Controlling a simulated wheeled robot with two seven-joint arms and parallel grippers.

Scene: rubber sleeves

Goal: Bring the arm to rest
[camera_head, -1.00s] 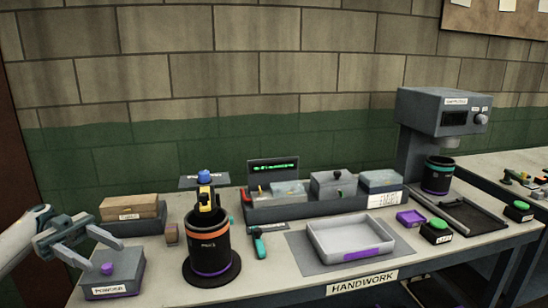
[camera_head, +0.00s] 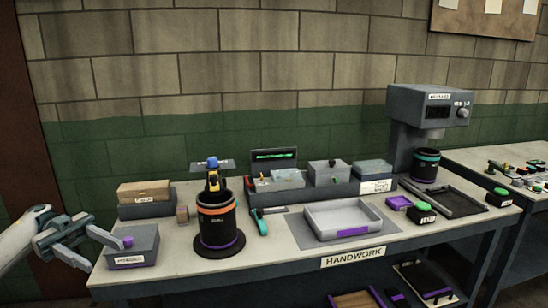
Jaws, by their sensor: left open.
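My left gripper (camera_head: 106,256) is at the left edge of the head view, with its arm coming in from the left. Its two fingers are spread and nothing shows between them. One fingertip overlaps the grey box (camera_head: 139,258) with the purple knob in the picture; I cannot tell whether they touch. My right gripper is not in view.
The workbench (camera_head: 280,265) holds a dark cup (camera_head: 218,228) on a round base, a cardboard box (camera_head: 144,191), a parts rack (camera_head: 330,191) and a shallow grey tray (camera_head: 345,220). A press machine (camera_head: 432,112) stands at the right. Floor is open left of the bench.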

